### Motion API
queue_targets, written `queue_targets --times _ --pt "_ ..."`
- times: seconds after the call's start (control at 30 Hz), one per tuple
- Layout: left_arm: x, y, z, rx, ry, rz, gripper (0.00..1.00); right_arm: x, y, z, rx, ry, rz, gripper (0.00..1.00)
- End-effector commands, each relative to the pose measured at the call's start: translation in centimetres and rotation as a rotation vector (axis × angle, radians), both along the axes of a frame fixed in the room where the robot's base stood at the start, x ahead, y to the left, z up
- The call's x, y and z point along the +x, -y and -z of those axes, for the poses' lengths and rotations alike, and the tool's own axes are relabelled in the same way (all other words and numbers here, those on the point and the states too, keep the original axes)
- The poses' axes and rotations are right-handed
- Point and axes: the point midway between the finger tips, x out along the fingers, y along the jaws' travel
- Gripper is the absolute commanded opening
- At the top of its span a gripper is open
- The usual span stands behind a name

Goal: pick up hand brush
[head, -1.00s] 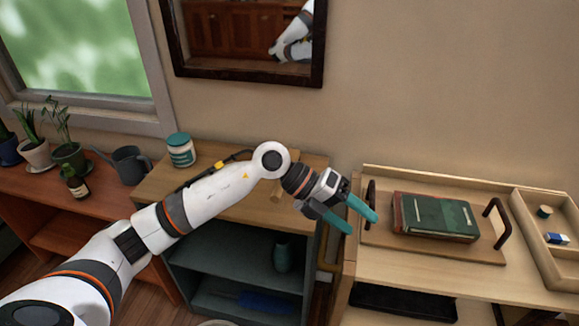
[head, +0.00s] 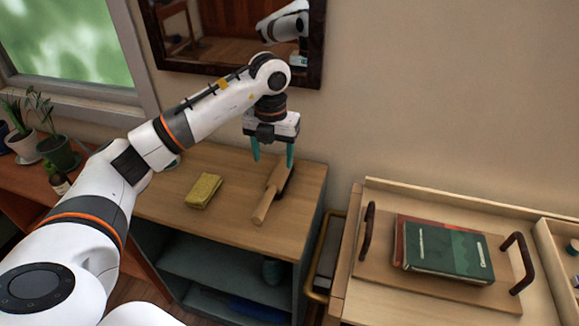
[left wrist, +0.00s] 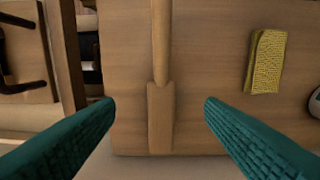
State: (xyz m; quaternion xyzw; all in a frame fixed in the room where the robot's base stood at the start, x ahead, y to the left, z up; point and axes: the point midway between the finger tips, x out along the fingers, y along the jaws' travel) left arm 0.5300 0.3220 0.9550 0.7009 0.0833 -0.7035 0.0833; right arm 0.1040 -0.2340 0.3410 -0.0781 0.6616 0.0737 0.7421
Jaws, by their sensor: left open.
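The hand brush (head: 267,199) lies on the wooden top of a low shelf unit, its pale handle pointing toward the front. In the left wrist view the brush (left wrist: 160,110) runs up the middle, with its wider wooden part between the fingers and its handle toward the top. My left gripper (head: 273,160) is open and points down above the far, wide end of the brush. In the left wrist view its teal fingers (left wrist: 160,104) stand apart on either side of the brush, with nothing between them touching. My right gripper does not show.
A folded yellow cloth (head: 203,191) lies left of the brush on the shelf unit top (head: 230,222). A wooden tray (head: 380,251) with dark handles holds books (head: 445,250) on the right-hand cabinet. A framed mirror (head: 312,68) hangs on the wall behind.

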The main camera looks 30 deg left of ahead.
Motion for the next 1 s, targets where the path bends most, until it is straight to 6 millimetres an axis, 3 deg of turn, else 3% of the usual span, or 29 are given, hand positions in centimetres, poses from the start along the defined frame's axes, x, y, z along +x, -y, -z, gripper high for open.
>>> queue_targets --times 0.13,0.4,0.57,0.8,1.0 --pt "-0.1 -0.1 2.2 0.003 -0.007 -0.002 0.64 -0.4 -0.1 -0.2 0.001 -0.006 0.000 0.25" --pt "-0.1 -0.1 6.1 0.001 -0.004 0.000 0.64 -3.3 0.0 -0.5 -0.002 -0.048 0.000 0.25" --pt "0.0 -0.1 7.2 0.001 -0.004 -0.001 0.64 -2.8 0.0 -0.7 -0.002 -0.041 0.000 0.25" --pt "0.3 -0.2 10.8 0.001 -0.005 -0.001 0.64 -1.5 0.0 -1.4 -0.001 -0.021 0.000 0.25" --pt "0.3 -0.2 11.8 0.001 -0.002 0.001 0.64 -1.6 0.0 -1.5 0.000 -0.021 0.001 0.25"
